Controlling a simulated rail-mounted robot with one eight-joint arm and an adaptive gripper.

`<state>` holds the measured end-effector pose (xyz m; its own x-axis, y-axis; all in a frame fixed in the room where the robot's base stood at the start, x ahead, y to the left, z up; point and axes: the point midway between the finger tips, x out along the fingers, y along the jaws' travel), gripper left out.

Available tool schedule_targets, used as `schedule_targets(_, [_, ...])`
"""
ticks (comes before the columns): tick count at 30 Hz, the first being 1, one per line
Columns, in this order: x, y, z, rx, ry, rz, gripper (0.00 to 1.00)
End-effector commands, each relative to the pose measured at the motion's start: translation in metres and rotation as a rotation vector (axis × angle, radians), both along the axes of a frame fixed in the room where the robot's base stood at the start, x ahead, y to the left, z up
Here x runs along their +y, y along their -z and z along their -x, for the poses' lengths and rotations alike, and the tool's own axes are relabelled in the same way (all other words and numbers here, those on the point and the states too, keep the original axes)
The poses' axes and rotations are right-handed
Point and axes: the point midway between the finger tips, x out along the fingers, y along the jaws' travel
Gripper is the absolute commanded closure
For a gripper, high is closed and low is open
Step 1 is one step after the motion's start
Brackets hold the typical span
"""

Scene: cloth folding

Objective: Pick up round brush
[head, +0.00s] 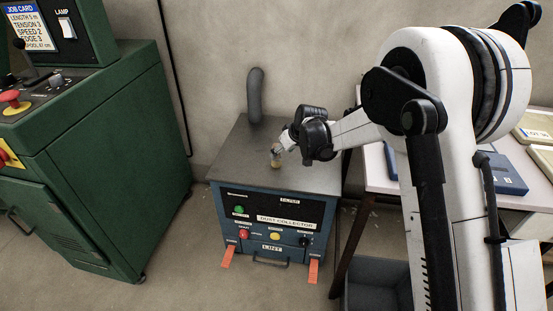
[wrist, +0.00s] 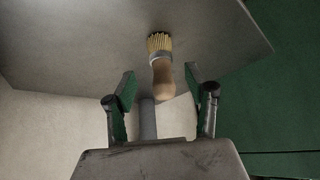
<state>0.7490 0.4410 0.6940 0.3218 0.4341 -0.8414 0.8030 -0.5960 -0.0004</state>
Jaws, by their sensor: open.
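The round brush (wrist: 161,68) stands on the grey top of the dust collector (head: 236,146). In the wrist view it has pale bristles, a metal band and a wooden handle. The handle end points toward my gripper (wrist: 161,95), with one finger to each side of it. The fingers are open and apart from the handle in that picture. In the head view the brush (head: 275,161) is small, beside my gripper (head: 282,147), which partly covers it.
A dark hose (head: 255,95) rises from the back of the collector top. A green machine (head: 110,150) stands at left. A table (head: 380,168) at right carries a blue device (head: 497,172). A grey bin (head: 375,285) sits below it. The left of the collector top is clear.

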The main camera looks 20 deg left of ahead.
Motion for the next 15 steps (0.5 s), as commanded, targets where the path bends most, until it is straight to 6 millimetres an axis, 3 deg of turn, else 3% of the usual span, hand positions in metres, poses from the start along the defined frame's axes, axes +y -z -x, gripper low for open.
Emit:
schedule_targets(10, [0.009, 0.019, -0.007, 0.0, 0.0, 0.0, 0.5])
schedule_targets(15, [0.02, 0.038, -0.013, 0.0, 0.001, 0.0, 0.5])
